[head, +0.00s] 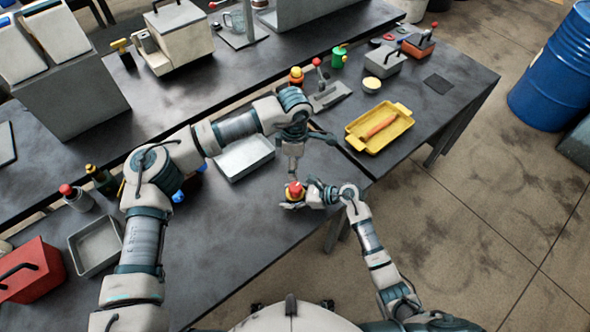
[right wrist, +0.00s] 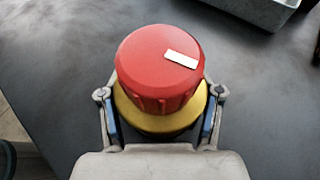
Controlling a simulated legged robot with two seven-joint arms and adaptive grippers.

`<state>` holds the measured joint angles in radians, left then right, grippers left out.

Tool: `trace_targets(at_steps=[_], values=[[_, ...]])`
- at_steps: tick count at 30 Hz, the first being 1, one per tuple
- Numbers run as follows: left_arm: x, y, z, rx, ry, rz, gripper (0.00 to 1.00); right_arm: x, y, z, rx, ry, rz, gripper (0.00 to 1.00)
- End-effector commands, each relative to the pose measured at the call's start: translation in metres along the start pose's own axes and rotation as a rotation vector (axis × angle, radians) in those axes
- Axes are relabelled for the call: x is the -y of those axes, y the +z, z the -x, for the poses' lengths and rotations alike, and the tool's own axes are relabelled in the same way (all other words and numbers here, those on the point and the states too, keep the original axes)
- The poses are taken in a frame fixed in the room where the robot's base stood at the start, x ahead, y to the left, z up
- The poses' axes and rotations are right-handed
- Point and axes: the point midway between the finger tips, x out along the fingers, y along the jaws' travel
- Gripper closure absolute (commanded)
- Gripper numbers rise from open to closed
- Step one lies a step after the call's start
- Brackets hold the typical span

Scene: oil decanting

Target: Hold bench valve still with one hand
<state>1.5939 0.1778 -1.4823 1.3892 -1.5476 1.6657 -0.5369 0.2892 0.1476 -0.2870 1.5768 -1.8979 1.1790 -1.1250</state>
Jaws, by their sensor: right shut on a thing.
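The bench valve has a round red knob with a white mark on top and a yellow body below it. It stands near the front edge of the dark bench in the head view (head: 294,189) and fills the middle of the right wrist view (right wrist: 160,70). My right gripper (head: 297,201) is shut on the yellow body, one finger on each side, in the right wrist view (right wrist: 161,112). My left gripper (head: 293,165) hangs just above the red knob, pointing down. Its fingers are too small to show whether they are open, or whether they touch the knob.
A grey tray (head: 244,172) lies behind the valve on the bench. A yellow tray (head: 356,130) with an orange-handled tool sits at the back right. A red box (head: 32,270) and another grey tray (head: 72,246) stand at left.

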Motion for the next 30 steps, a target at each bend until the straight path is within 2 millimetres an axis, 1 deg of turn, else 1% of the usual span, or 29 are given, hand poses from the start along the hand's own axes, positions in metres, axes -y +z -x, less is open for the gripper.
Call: trace_targets(at_steps=[3, 11, 12, 14, 15, 16, 26, 29, 30], values=[[0.0, 0.0, 0.003, -0.001, 0.0, 0.0, 0.3, 0.0, -0.001, 0.0, -0.001, -0.001, -0.001, 0.93], [0.0, 0.0, 0.003, -0.001, 0.0, 0.0, 0.3, 0.0, -0.001, 0.0, -0.001, -0.001, -0.001, 0.93], [0.0, 0.0, 0.003, -0.001, 0.0, 0.0, 0.3, 0.0, -0.001, 0.0, -0.001, -0.001, -0.001, 0.34], [0.0, 0.0, 0.003, -0.001, 0.0, 0.0, 0.3, 0.0, -0.001, 0.0, -0.001, -0.001, -0.001, 0.19], [0.0, 0.0, 0.003, -0.001, 0.0, 0.0, 0.3, 0.0, -0.001, 0.0, -0.001, -0.001, -0.001, 0.09], [0.0, 0.0, 0.003, -0.001, 0.0, 0.0, 0.3, 0.0, -0.001, 0.0, -0.001, -0.001, 0.0, 0.07], [0.0, 0.0, 0.003, -0.001, 0.0, 0.0, 0.3, 0.0, 0.0, 0.002, -0.001, -0.001, 0.0, 0.07], [0.0, 0.0, 0.003, -0.001, 0.0, 0.0, 0.3, 0.001, -0.001, 0.01, -0.002, -0.003, 0.002, 0.07], [0.0, 0.0, 0.003, -0.001, 0.0, 0.0, 0.3, 0.001, -0.001, 0.015, -0.002, -0.003, 0.002, 0.07]])
